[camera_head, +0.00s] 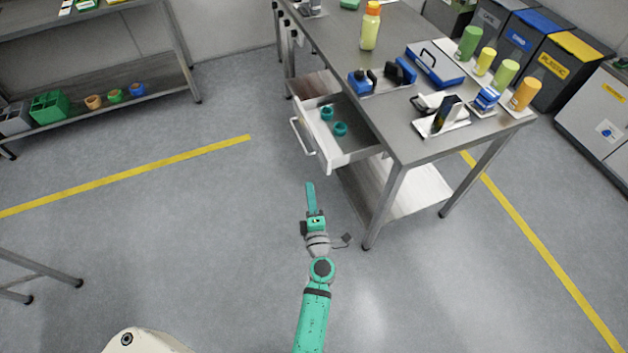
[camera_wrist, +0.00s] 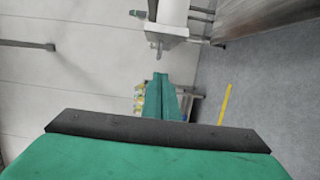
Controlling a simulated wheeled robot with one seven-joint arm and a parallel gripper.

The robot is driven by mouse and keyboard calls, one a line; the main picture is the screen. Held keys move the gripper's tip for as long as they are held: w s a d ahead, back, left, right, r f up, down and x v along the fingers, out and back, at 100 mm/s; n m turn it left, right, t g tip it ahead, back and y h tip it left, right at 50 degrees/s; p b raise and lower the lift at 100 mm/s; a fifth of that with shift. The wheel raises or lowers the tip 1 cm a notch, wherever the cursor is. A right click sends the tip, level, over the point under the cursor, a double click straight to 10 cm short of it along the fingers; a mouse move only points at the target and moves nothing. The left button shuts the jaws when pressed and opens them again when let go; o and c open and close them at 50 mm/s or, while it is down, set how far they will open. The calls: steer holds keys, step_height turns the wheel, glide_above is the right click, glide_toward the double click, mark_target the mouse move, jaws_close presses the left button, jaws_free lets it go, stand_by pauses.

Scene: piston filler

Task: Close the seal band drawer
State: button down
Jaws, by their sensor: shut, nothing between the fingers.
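The white drawer (camera_head: 351,143) under the workbench top is pulled out towards the left, with a bar handle (camera_head: 302,137) on its front. Two teal rings (camera_head: 334,121) lie inside it. My gripper (camera_head: 310,185) is shut and empty, with its teal fingers together. It is in front of and below the drawer front in the picture, apart from the handle. In the wrist view the shut fingertips (camera_wrist: 160,75) point towards a white part that appears to be the drawer (camera_wrist: 172,25).
The workbench top (camera_head: 405,130) carries a blue toolbox (camera_head: 434,66), several bottles and small trays. A bench leg (camera_head: 384,208) and lower shelf (camera_head: 410,190) stand right of my gripper.

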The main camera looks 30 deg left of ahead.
steer(key=w+a, duration=0.2)
steer(key=w, duration=0.8)
steer(key=shift+a, duration=0.25)
steer(key=shift+w, duration=0.15)
